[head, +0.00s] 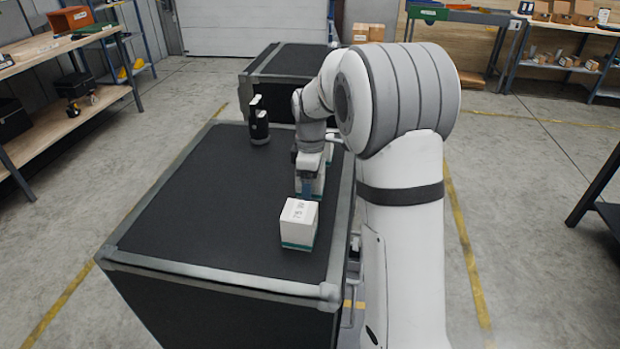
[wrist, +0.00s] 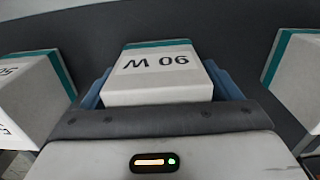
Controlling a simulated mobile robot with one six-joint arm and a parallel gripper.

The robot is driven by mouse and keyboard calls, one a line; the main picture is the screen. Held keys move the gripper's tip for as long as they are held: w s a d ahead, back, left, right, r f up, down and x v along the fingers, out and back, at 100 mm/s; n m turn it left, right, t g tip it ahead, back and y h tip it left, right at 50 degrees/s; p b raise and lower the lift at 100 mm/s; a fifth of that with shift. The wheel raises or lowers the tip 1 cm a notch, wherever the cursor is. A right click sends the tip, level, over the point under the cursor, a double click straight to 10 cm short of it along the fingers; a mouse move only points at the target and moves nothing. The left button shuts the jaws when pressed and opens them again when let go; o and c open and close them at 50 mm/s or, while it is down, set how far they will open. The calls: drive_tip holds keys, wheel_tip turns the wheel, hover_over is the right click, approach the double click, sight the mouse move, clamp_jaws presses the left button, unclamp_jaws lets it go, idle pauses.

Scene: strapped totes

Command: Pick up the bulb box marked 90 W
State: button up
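The bulb box marked 90 W (wrist: 158,75) is white with a teal band. In the wrist view it lies between the blue fingers of my gripper (wrist: 160,88), its print upside down. The fingers flank the box closely on both sides. I cannot tell whether they touch it. In the head view my gripper (head: 308,184) is down over this box (head: 318,187), which is partly hidden by the gripper and the box in front. I cannot tell whether the box rests on the tote's top.
A similar white box (head: 299,221) stands in front on the black tote (head: 200,210); another (head: 331,147) is behind, mostly hidden. The wrist view shows one box on each side, left (wrist: 30,95) and right (wrist: 300,80). A black device (head: 259,125) stands at the back. The tote's left side is clear.

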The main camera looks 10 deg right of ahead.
drive_tip(key=c, duration=1.1)
drive_tip(key=shift+r, duration=0.1)
